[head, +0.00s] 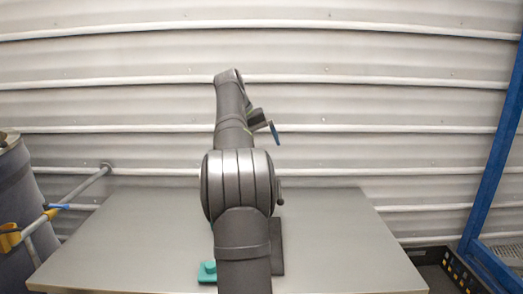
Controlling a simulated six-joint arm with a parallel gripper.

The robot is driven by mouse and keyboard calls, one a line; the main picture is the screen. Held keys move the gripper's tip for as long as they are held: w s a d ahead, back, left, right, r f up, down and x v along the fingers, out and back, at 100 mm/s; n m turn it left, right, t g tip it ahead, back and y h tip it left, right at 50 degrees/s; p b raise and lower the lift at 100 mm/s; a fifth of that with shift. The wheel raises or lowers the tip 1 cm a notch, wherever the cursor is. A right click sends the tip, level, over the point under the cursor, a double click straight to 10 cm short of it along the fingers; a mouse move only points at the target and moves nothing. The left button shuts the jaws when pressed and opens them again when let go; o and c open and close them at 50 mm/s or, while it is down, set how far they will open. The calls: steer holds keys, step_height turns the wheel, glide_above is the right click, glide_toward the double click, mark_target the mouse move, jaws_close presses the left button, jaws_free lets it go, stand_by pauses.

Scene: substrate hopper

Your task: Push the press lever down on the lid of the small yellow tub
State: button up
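No small yellow tub, lid or press lever can be made out in the head view; my arm covers the middle of the table and may hide them. My gripper (272,131) is raised above the far part of the table, with a blue piece at its tip pointing down to the right. It is too small to tell whether its fingers are open or shut. A teal piece with a round knob (208,271) sits on the table just left of my arm's base. A dark grey block or plate (277,247) shows partly behind my arm on the right.
A grey drum (20,195) and a pole with a yellow clamp (10,239) stand at the left. A black crate (445,268) and a blue frame (493,150) are at the right. A corrugated wall (380,100) closes the back.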

steer(key=shift+d+f, duration=0.2)
steer(key=c, duration=0.4)
steer(key=s+d+f+y, duration=0.1)
steer(key=d+f, duration=0.1)
steer(key=f, duration=0.1)
steer(key=s+d+f+g+y, duration=0.1)
steer(key=d+f, duration=0.1)
steer(key=f, duration=0.1)
steer(key=s+d+f+g+y, duration=0.1)
steer(key=d+f+y, duration=0.1)
steer(key=d+f, duration=0.1)
steer(key=shift+m, duration=0.3)
steer(key=c, duration=0.8)
steer(key=shift+f, duration=4.45)
steer(key=shift+c, duration=0.2)
steer(key=c, duration=0.6)
steer(key=shift+o, duration=0.2)
